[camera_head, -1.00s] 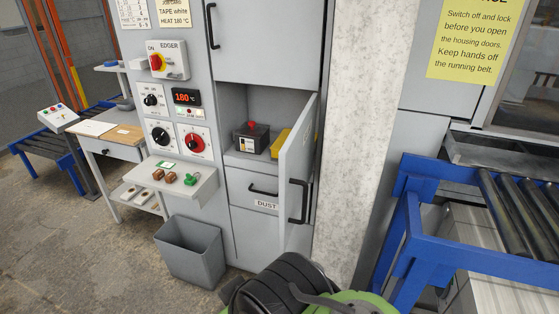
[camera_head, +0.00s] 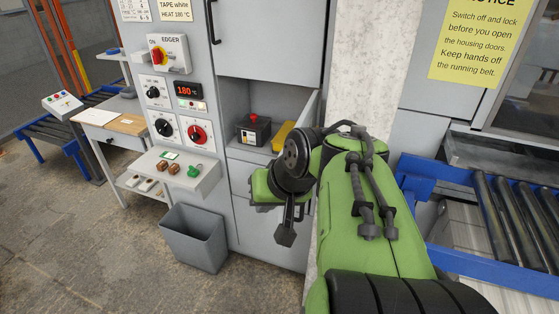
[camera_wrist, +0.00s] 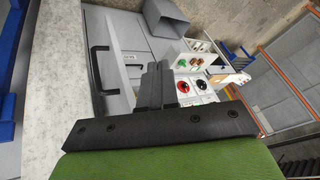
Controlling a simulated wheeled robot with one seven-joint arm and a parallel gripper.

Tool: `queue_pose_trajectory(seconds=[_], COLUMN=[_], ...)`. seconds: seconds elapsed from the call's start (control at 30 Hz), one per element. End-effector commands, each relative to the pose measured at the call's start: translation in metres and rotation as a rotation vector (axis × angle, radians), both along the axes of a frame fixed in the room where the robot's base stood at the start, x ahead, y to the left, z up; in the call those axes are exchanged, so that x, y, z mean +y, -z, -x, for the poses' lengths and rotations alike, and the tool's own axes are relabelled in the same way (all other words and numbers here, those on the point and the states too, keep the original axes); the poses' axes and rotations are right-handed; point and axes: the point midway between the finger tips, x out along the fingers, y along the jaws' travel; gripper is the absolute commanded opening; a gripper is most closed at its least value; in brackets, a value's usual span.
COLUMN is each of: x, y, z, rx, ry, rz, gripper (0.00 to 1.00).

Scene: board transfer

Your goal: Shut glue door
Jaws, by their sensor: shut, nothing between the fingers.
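The grey glue door (camera_head: 310,108) stands partly open at the right of its compartment; my arm hides most of it in the head view. In the wrist view the door (camera_wrist: 82,50) shows at the left with its black bar handle (camera_wrist: 97,68). Behind it, the open compartment holds a dark box with a red knob (camera_head: 253,130) and a yellow item (camera_head: 282,137). My gripper (camera_head: 285,238) points downward in front of the cabinet, near the door. In the wrist view its fingers (camera_wrist: 156,85) are together and empty. I cannot tell whether they touch the door.
A pale pillar (camera_head: 370,60) is to the right, with a blue roller conveyor (camera_head: 425,180) beyond. The floor at left is clear.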

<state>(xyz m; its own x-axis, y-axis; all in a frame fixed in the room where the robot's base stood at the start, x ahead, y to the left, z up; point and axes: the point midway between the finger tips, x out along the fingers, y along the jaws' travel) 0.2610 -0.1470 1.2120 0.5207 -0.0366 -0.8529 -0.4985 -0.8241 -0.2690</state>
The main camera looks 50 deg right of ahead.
Motion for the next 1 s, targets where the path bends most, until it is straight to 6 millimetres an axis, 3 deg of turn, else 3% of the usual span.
queue_pose_trajectory(seconds=[0.03, 0.1, 0.2, 0.27, 0.47, 0.87, 1.0], x=[-0.038, -0.081, -0.123, -0.136, -0.145, -0.156, -0.146], y=[-0.016, -0.026, -0.033, -0.035, -0.022, 0.049, 0.047], z=[0.006, 0.019, 0.041, 0.05, 0.047, -0.003, -0.025], rx=[-0.015, -0.05, -0.091, -0.107, -0.118, -0.115, -0.117], ry=[0.1, 0.206, 0.311, 0.346, 0.362, 0.361, 0.358], rz=[-0.035, -0.071, -0.104, -0.115, -0.123, -0.123, -0.118], gripper=[0.0, 0.0, 0.0, 0.0, 0.0, 0.0, 0.0])
